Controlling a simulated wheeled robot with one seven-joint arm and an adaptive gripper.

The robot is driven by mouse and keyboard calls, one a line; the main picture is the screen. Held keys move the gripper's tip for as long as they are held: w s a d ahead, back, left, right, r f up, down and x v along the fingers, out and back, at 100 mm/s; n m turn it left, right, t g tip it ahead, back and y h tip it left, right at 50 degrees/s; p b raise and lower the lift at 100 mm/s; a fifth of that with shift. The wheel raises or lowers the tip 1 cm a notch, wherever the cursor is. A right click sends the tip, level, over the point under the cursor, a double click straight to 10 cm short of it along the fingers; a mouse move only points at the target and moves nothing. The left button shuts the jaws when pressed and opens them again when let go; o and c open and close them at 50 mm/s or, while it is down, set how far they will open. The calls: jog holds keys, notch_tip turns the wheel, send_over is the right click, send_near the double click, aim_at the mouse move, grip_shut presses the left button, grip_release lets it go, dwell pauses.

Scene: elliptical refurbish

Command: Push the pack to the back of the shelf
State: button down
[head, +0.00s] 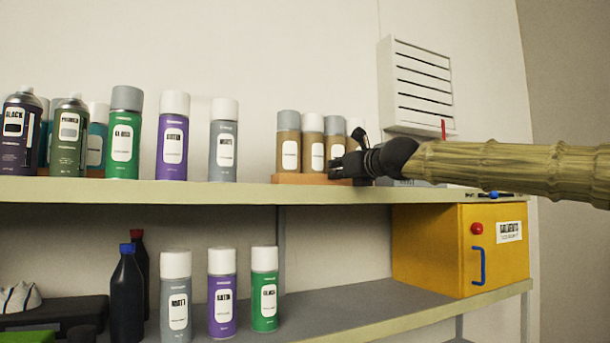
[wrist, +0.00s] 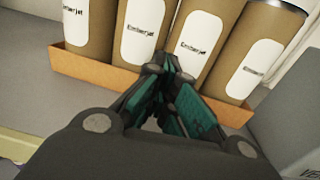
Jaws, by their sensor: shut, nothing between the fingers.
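In the wrist view the pack's cans (wrist: 143,30) and the tray's front wall (wrist: 85,67) fill the upper part. My gripper (head: 333,169) is at the right front of the pack, its fingers shut and empty. In the wrist view my gripper (wrist: 165,80) points at the tray's front wall; I cannot tell whether the fingertips touch it. My gripper hides part of the pack's right end in the head view.
A grey spray can (head: 223,140) and a purple one (head: 173,137) stand left of the pack, with a gap between. A grey box (wrist: 285,130) is close on the right. Below are a yellow cabinet (head: 440,245) and more cans (head: 222,290).

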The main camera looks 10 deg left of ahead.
aim_at(325, 172)
jog(key=shift+p+x, duration=0.4)
jog(key=shift+x, duration=0.9)
jog(key=shift+w+d+r, duration=0.1)
jog(key=shift+r, duration=0.35)
jog(key=shift+w+a+f, duration=0.6)
jog(key=shift+w+a, duration=0.25)
jog(key=shift+w, duration=0.15)
jog(key=shift+s+a, duration=0.15)
jog(key=shift+a, duration=0.2)
jog(key=shift+d, duration=0.15)
jog(key=shift+w, duration=0.4)
jog(key=shift+w+a, duration=0.35)
jog(key=shift+a, duration=0.1)
jog(key=shift+w+a+f, duration=0.1)
jog(key=shift+w+a, duration=0.1)
jog(key=shift+x, duration=1.1)
